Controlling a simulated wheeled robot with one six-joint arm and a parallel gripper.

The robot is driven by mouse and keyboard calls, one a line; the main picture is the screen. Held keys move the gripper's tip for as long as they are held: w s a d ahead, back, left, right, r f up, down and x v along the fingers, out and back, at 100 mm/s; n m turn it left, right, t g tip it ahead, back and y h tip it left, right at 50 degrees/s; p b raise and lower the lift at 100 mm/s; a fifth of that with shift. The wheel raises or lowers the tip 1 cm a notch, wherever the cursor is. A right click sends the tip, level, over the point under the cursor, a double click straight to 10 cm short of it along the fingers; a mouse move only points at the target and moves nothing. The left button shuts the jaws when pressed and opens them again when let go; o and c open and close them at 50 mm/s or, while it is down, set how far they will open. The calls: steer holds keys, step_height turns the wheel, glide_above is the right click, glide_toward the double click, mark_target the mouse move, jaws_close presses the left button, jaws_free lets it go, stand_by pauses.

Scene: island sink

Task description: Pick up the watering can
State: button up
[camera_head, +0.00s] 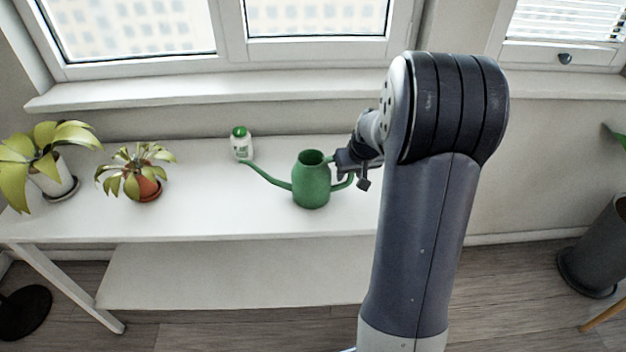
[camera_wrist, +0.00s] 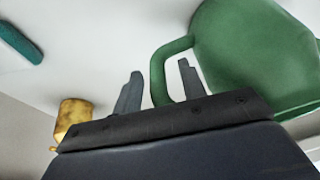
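A green watering can (camera_head: 311,181) stands upright on the white table, its long spout pointing left and its handle on the right. My gripper (camera_head: 352,172) is at the handle side of the can. In the wrist view the can (camera_wrist: 255,50) fills the upper right. The can's handle (camera_wrist: 158,70) runs down between the two fingertips of my gripper (camera_wrist: 160,85). The fingers are apart, with a visible gap between the handle and the left finger. The right finger is close to the handle; whether it touches cannot be told.
A white bottle with a green cap (camera_head: 241,144) stands behind the spout. Two potted plants stand on the left: one in a terracotta pot (camera_head: 142,188), one in a white pot (camera_head: 54,180). The wrist view shows a yellow object (camera_wrist: 73,113) and a teal object (camera_wrist: 20,42). The table's front middle is clear.

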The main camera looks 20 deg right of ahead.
jaws_close()
steer(key=shift+r, duration=0.15)
stand_by(0.5)
